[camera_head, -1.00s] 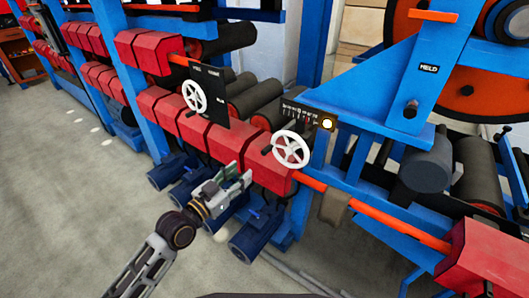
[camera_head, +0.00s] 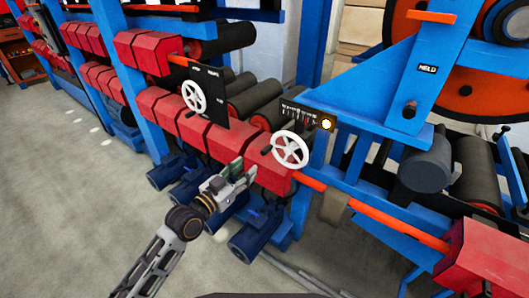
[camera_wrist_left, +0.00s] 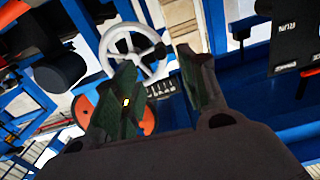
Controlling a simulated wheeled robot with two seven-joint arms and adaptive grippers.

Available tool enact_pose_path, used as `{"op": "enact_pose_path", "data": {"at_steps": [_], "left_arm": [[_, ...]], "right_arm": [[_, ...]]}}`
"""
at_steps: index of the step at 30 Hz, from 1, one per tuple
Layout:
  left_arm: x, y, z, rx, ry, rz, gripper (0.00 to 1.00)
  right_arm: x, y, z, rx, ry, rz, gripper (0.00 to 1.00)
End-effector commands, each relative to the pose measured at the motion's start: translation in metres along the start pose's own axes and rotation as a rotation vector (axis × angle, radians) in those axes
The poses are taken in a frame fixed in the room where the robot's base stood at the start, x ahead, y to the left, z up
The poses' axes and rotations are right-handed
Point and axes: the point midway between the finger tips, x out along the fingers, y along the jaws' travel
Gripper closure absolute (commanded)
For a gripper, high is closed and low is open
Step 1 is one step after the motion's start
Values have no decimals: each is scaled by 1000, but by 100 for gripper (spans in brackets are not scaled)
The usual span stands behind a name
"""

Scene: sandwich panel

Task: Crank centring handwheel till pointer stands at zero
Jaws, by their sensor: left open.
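A white spoked handwheel (camera_head: 290,150) stands on the near red roller housing, beside a small dark scale (camera_head: 300,112). A dark crank knob (camera_head: 266,149) sticks out at its left rim. The pointer reading is too small to tell. My left gripper (camera_head: 243,168) is open and empty, left of and below this wheel, apart from it. In the left wrist view the wheel (camera_wrist_left: 152,66) lies beyond my open fingers (camera_wrist_left: 157,56), with the scale (camera_wrist_left: 162,88) below it. My right gripper is not in view.
A second white handwheel (camera_head: 194,97) sits on a black panel (camera_head: 212,110) farther left. Red housings (camera_head: 190,128), blue motors (camera_head: 250,235) and an orange bar (camera_head: 375,217) surround the spot. A round lamp (camera_head: 327,124) glows beside the scale. Grey floor is free at left.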

Motion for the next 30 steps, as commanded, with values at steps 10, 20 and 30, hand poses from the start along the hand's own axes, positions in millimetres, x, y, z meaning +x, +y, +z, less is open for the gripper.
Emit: {"op": "enact_pose_path", "data": {"at_steps": [10, 20, 30], "left_arm": [[34, 0, -2, 0, 2, 0, 58], [66, -1, -1, 0, 2, -1, 58], [99, 0, -1, 0, 2, 0, 58]], "right_arm": [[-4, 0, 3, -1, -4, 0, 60], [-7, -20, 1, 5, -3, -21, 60], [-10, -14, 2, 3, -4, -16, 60]]}}
